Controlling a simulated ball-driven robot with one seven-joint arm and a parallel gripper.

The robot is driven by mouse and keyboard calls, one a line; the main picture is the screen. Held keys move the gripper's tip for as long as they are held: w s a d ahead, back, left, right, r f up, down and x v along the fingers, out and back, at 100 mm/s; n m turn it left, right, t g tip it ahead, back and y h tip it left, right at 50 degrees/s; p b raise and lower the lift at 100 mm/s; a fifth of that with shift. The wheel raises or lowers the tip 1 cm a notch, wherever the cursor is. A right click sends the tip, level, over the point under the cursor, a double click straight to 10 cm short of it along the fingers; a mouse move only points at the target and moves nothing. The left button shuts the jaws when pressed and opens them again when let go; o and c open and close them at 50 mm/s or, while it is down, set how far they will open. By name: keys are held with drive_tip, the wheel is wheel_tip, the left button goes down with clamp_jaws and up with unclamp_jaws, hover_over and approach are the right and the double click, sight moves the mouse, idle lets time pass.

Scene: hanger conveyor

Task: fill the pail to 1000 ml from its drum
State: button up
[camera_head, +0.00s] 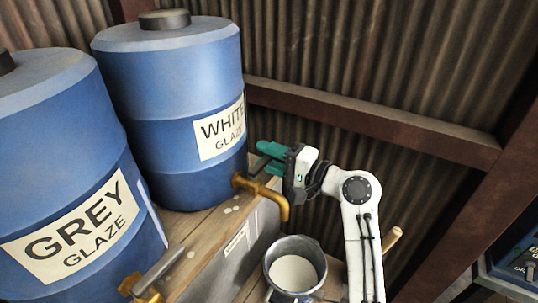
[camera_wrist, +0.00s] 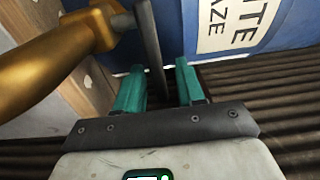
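The blue drum labelled WHITE GLAZE (camera_head: 175,95) stands at the back with a brass tap (camera_head: 265,190), also large at the left of the wrist view (camera_wrist: 50,60). The grey pail (camera_head: 314,252) stands below the spout and holds whitish liquid (camera_head: 293,273). No scale or falling stream is readable. My gripper (camera_head: 260,157) is at the tap, beside the drum. In the wrist view its teal fingers (camera_wrist: 160,70) are apart, with the dark tap lever (camera_wrist: 151,45) between them, closer to the left finger. I cannot tell whether they touch it.
A blue drum labelled GREY GLAZE (camera_head: 60,150) stands at the left, its lever tap (camera_head: 150,280) in front. Both drums stand on a wooden shelf (camera_head: 205,225). A corrugated wall (camera_head: 400,60) with a rusty beam (camera_head: 380,120) is behind. A panel (camera_head: 520,265) is at the right edge.

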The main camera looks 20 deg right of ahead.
clamp_jaws()
idle(0.3)
idle(0.3)
